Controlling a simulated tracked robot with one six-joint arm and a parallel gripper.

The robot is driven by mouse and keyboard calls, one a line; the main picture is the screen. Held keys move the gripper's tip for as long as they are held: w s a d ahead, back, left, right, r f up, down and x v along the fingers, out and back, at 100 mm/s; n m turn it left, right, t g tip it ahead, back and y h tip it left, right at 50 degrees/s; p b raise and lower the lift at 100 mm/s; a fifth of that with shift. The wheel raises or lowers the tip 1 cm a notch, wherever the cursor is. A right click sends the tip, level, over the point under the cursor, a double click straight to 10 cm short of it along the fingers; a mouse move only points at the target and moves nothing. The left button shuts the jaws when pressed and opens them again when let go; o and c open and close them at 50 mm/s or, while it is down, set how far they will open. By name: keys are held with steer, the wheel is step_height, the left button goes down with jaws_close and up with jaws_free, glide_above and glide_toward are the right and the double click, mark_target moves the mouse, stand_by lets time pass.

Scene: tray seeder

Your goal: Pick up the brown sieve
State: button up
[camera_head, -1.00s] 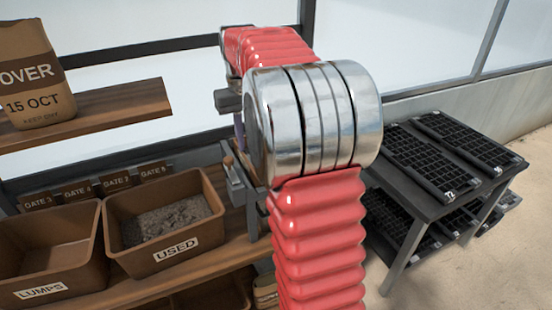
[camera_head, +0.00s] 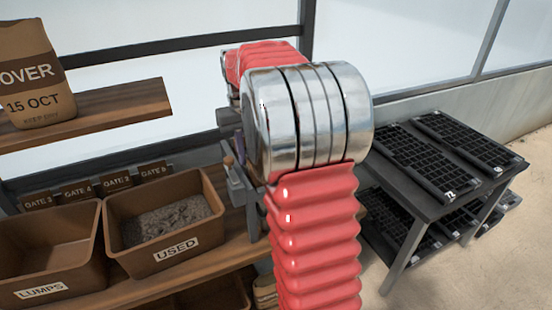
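I cannot make out a brown sieve in this view. My red and silver arm fills the middle and hides what lies behind it. A dark grey part of my wrist shows at the arm's left edge, above the bench. The fingers of my gripper are hidden, so I cannot see whether they hold anything.
Brown bins labelled LUMPS (camera_head: 48,259) and USED (camera_head: 168,262) stand on a wooden bench at the left; the USED bin holds grey material. A paper bag (camera_head: 36,80) stands on a shelf (camera_head: 110,103) above. Black cell trays (camera_head: 410,160) lie on a rack at the right.

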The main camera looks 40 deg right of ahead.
steer(key=shift+c, duration=0.6)
jaws_close()
steer(key=shift+r, duration=0.15)
step_height(320, 180, up, 10)
steer(key=shift+s+f, duration=0.1)
steer(key=shift+f, duration=0.1)
stand_by(0.6)
